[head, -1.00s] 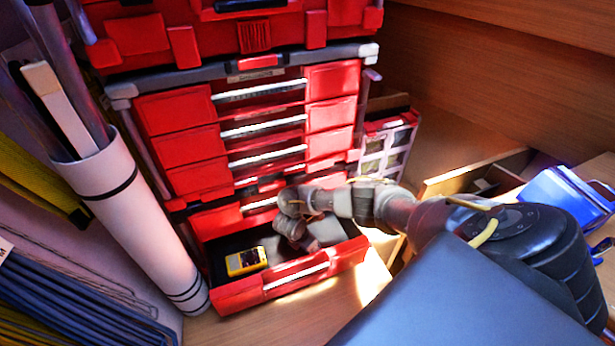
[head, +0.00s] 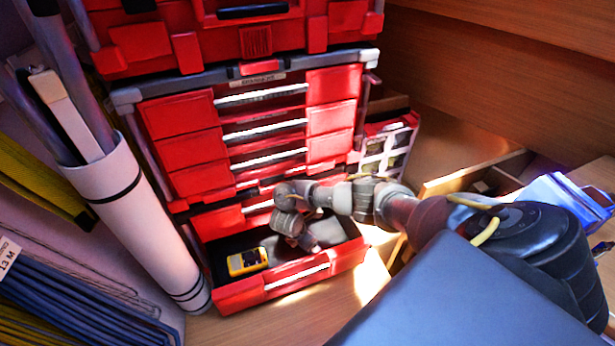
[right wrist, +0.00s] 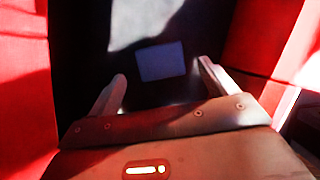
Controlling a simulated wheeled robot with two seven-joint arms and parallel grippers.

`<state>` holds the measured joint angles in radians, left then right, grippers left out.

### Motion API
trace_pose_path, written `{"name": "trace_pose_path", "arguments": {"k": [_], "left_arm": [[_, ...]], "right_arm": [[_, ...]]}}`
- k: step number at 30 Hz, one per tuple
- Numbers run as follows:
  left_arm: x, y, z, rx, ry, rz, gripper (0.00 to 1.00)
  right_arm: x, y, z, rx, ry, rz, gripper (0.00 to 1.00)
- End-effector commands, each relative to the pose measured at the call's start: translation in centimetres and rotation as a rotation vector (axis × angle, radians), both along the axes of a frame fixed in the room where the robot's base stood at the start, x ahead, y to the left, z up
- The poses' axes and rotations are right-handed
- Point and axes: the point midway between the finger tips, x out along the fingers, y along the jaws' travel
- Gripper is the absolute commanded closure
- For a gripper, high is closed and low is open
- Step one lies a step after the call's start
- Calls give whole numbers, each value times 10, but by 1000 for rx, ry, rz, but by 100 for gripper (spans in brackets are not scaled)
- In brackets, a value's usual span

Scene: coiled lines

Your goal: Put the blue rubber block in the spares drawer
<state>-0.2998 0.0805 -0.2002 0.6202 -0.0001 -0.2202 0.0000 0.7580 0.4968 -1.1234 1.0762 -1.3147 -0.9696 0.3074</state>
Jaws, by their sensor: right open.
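The bottom drawer (head: 240,293) of the red tool chest is pulled open in the head view. I cannot read a label on it. My right gripper (head: 314,246) reaches down into its right part. In the right wrist view the gripper (right wrist: 162,74) is open, its two fingers apart and empty. A dull blue-grey rectangular block (right wrist: 160,58) lies on the dark drawer floor beyond and between the fingertips, apparently untouched. It looks like the blue rubber block, though shadow dulls its colour. In the head view my right arm hides it. My left gripper is out of view.
A yellow meter (head: 247,261) lies in the drawer's left part. The chest's upper drawers (head: 265,130) are shut. A white tube (head: 140,215) stands close on the left, beside coiled blue cable (head: 70,310). A blue item (head: 560,200) lies at the right.

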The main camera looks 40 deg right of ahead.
Motion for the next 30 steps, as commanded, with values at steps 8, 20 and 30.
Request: {"name": "trace_pose_path", "arguments": {"k": [8,20,30], "left_arm": [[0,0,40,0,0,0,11],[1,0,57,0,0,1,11],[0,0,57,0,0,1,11]], "right_arm": [[-2,23,63,0,0,1,15],[-3,32,78,0,0,0,15],[-2,32,77,0,0,0,15]]}}
